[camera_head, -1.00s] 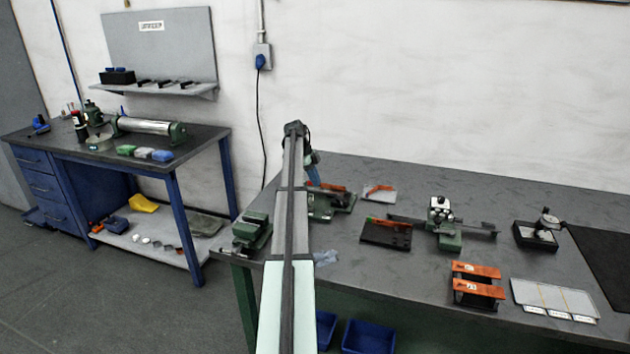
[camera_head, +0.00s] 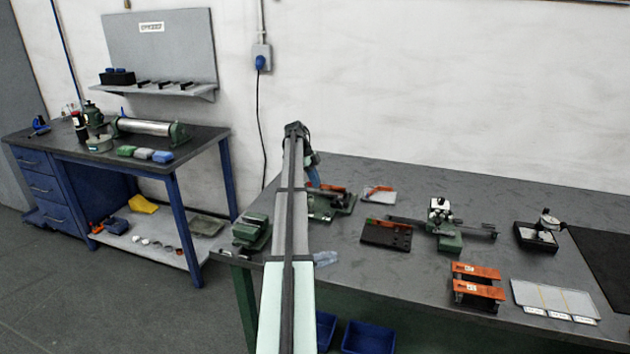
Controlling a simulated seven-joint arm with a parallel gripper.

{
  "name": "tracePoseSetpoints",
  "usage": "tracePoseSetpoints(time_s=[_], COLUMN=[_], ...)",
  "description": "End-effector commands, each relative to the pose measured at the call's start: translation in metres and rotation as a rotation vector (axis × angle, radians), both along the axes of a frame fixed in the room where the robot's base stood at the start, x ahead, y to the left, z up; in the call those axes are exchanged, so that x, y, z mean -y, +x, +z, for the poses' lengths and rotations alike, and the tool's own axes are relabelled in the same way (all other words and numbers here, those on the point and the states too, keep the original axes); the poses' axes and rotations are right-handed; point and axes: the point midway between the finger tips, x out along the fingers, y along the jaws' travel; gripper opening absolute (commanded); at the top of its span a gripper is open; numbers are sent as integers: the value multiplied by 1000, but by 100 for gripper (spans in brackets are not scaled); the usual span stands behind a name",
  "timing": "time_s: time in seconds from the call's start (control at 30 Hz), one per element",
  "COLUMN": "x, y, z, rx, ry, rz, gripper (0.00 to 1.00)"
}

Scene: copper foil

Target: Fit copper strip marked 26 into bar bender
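My arm reaches from the bottom centre to a bend near the wall, then down behind itself. My gripper is hidden behind it, so its fingers do not show. Near the arm's end is a green bench device (camera_head: 345,205), possibly the bar bender, with an orange copper strip (camera_head: 333,188) at its far side. I cannot tell whether that strip is in the device or held. More copper strips lie on a black stand (camera_head: 476,271), on a dark block (camera_head: 388,224) and on a pale plate (camera_head: 380,190). The number 26 is not legible on any strip.
A green tool with a long bar (camera_head: 448,240) and a dial gauge stand (camera_head: 540,234) are at right. A divided grey tray (camera_head: 555,297) lies at front right. A green vise (camera_head: 250,232) sits left of my arm. Bare tabletop (camera_head: 400,280) lies in front.

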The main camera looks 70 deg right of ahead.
Motion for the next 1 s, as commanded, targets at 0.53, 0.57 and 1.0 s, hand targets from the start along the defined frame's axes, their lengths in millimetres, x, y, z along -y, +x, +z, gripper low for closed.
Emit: tracePoseSetpoints(time_s=[0.53, 0.57, 1.0], x=[0, 0, 0], y=[0, 0, 0], z=[-4, -4, 3], rx=[0, 0, 0], ry=[0, 0, 0], rz=[0, 0, 0], gripper=[0, 0, 0])
